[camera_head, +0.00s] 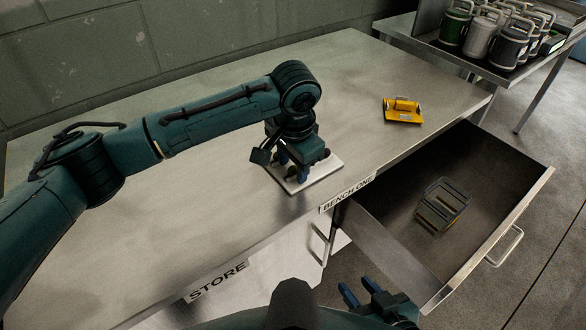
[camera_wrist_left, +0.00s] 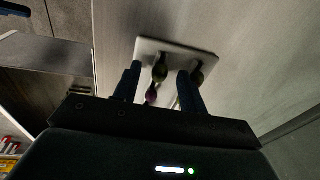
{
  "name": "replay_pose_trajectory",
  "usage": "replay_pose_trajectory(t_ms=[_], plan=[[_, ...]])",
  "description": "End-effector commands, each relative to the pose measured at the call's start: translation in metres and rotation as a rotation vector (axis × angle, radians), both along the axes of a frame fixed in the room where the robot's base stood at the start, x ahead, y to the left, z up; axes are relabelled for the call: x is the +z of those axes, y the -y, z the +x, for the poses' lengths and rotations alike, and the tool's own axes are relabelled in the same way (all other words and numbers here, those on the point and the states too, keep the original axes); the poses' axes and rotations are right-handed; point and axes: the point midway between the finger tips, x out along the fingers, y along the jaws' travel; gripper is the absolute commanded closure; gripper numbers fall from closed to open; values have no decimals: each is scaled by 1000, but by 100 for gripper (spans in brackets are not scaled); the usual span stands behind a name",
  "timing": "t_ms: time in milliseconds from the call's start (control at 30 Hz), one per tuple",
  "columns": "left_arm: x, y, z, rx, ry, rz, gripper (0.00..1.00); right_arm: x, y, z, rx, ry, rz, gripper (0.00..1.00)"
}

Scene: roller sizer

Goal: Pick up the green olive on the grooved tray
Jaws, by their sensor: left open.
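The grooved tray (camera_head: 328,168) is a small pale plate on the bench, partly hidden under my left gripper (camera_head: 292,177). In the left wrist view, the tray (camera_wrist_left: 180,50) carries small dark olives. A dark greenish olive (camera_wrist_left: 160,68) lies between the fingers of my left gripper (camera_wrist_left: 160,72), which are open around it; contact cannot be told. A purple olive (camera_wrist_left: 152,95) lies nearer the wrist. Another dark greenish one (camera_wrist_left: 198,72) is beside the right finger, partly hidden. My right gripper (camera_head: 360,289) is open and empty, low in front of the bench.
A yellow object (camera_head: 402,109) sits at the bench's right end. An open drawer (camera_head: 505,190) on the right holds a small dark rack (camera_head: 440,205). Several lidded mugs (camera_head: 482,40) stand on a side table. Most of the bench top (camera_head: 200,200) is clear.

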Motion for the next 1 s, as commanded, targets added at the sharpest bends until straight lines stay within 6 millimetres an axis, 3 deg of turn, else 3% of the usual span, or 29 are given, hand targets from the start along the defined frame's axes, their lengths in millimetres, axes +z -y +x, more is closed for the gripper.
replay_pose_trajectory(t_ms=[500,1000], plan=[[0,0,0,0,0,0,100,1,0,1,-1,2,-1,64],[1,0,0,0,0,0,100,1,0,1,-2,3,1,64]])
